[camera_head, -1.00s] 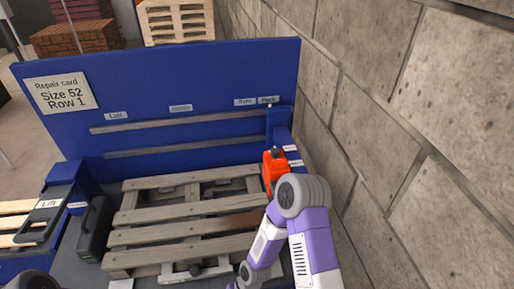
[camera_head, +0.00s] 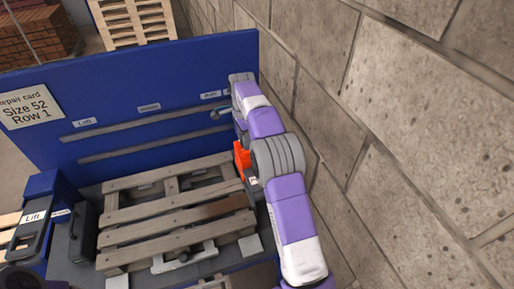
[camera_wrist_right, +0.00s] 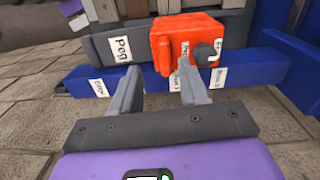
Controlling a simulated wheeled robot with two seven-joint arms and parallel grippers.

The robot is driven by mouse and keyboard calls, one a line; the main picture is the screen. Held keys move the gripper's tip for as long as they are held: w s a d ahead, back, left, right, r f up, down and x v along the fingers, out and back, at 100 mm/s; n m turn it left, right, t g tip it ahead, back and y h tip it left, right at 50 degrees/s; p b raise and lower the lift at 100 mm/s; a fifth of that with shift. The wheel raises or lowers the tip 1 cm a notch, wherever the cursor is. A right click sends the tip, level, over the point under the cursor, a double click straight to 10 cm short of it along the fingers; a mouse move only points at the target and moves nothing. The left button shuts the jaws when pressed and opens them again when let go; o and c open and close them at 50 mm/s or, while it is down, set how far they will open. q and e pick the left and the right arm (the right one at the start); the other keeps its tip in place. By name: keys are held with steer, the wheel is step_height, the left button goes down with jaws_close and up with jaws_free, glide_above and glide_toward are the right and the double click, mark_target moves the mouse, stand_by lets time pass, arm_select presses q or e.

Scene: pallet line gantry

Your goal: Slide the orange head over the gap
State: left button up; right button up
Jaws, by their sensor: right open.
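The orange head (camera_head: 241,158) sits at the right end of the pallet (camera_head: 165,214), partly hidden by my right arm. In the right wrist view the orange head (camera_wrist_right: 178,42) is a block with a dark round knob, just beyond the fingertips. My right gripper (camera_wrist_right: 158,82) is open and empty, its two fingers apart.
The blue back panel (camera_head: 130,100) carries two slotted rails, small labels and a repair card (camera_head: 28,106) reading Size 52, Row 1. A stone wall (camera_head: 400,130) stands close on the right. A black case (camera_head: 83,232) and a Lift station (camera_head: 35,218) are at left.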

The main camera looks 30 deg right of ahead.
mark_target(247, 157)
steer(key=shift+d+r+m, duration=0.3)
steer(key=shift+d+r, duration=0.05)
steer(key=shift+d, duration=0.15)
steer(key=shift+d+f, duration=0.15)
steer(key=shift+d, duration=0.05)
step_height(247, 157, down, 7)
steer(key=shift+r+b, duration=0.1)
steer(key=shift+b, duration=0.3)
steer(key=shift+c, duration=0.3)
jaws_close()
